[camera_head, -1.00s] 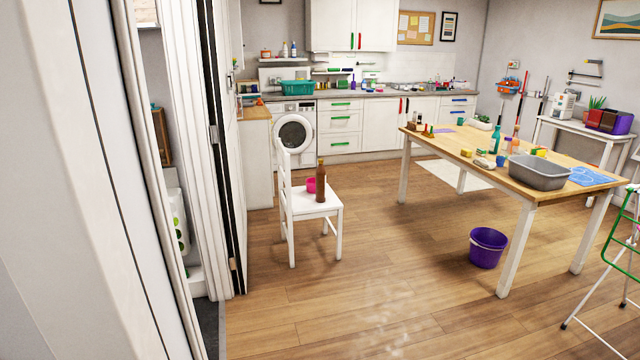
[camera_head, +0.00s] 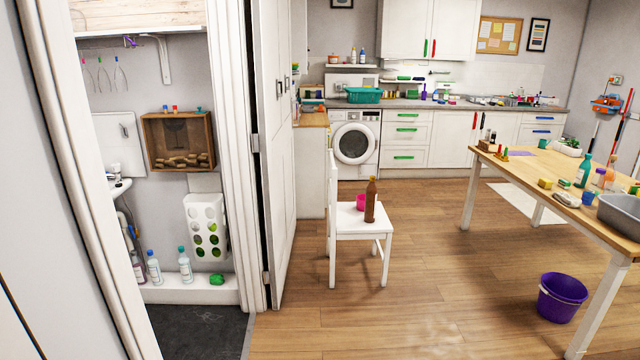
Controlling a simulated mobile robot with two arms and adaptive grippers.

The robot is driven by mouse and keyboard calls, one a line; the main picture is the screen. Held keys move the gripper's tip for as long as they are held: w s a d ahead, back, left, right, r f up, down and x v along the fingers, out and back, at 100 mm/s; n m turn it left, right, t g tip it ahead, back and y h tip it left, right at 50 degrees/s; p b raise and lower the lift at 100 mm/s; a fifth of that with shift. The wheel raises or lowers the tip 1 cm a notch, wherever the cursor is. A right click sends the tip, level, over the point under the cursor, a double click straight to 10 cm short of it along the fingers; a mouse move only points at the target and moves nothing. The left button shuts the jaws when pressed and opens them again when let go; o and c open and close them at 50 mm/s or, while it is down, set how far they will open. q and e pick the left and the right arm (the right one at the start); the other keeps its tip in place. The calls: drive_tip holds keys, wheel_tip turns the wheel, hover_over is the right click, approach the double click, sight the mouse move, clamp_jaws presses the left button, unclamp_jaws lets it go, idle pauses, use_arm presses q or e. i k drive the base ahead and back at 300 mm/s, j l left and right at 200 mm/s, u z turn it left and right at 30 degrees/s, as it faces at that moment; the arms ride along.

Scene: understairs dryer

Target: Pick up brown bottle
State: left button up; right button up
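The brown bottle (camera_head: 371,200) stands upright on the seat of a white chair (camera_head: 362,227) in the middle of the view. A small pink cup (camera_head: 361,202) sits just left of the bottle, partly behind it. Another dark bottle (camera_head: 138,268) stands low in the closet at the left, partly cut off by the door frame. Neither of my grippers is in view.
An open door (camera_head: 277,150) and its frame stand between me and the chair on the left. A wooden table (camera_head: 545,178) is at the right, with a purple bucket (camera_head: 561,298) below it. The wooden floor (camera_head: 420,300) before the chair is clear.

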sight(371, 190)
drive_tip(key=i+l+z, duration=0.1)
drive_tip(key=i+l, duration=0.2)
drive_tip(key=i, duration=0.2)
drive_tip(key=i+l+z, duration=0.1)
drive_tip(key=i, duration=0.4)
drive_tip(key=i+l+z, duration=0.1)
drive_tip(key=i+l, duration=0.2)
drive_tip(key=i, duration=0.2)
drive_tip(key=i+l+z, duration=0.1)
drive_tip(key=i, duration=0.4)
drive_tip(key=l, duration=0.1)
